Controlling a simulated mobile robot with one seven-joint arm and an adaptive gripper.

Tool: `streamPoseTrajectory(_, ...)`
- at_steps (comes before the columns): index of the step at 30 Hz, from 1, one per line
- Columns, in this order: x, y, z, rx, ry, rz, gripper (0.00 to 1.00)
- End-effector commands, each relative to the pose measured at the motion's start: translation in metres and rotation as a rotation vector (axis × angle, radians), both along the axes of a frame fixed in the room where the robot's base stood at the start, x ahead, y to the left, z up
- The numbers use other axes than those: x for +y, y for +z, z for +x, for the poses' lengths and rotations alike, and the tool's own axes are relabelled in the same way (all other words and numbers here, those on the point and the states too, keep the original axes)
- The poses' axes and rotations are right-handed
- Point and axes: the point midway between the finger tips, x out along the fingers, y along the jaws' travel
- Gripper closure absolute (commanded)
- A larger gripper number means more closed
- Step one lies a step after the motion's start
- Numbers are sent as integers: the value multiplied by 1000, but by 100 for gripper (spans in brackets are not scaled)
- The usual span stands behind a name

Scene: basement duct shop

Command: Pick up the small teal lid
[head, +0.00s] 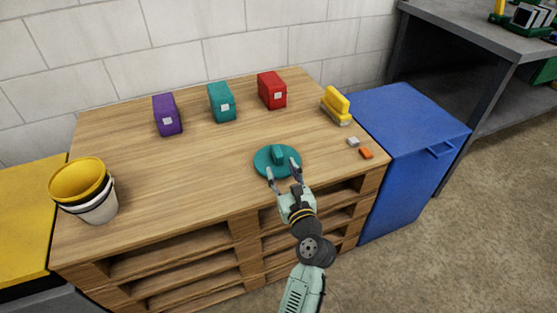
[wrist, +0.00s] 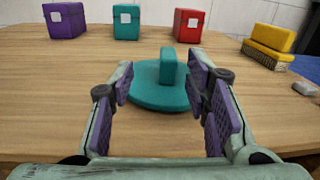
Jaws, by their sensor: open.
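The small teal lid (head: 264,161) lies flat on the wooden workbench, near the front edge and right of the middle. It is a round disc with an upright block-shaped handle, and it also shows in the wrist view (wrist: 146,93). My gripper (head: 284,174) is open, with its fingertips at the near side of the lid. In the wrist view the purple finger pads (wrist: 168,88) stand left and right of the handle, with space on both sides. The handle appears ahead of the pads, and nothing is held.
Purple (head: 167,114), teal (head: 221,102) and red (head: 272,90) boxes stand at the back of the workbench (head: 190,180). A yellow-handled brush (head: 337,105) and two small blocks (head: 365,153) lie right. Stacked buckets (head: 85,190) stand front left. The bench's left middle is clear.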

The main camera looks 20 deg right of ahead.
Motion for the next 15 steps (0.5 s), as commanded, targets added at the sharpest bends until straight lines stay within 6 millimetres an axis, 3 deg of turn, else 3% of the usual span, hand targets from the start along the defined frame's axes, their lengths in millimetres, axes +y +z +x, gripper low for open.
streamPoseTrajectory(4,-11,-10,-3,9,-17,77,57)
streamPoseTrajectory(10,-13,-9,30,10,-16,76,57)
streamPoseTrajectory(15,-14,-10,46,9,-17,75,57)
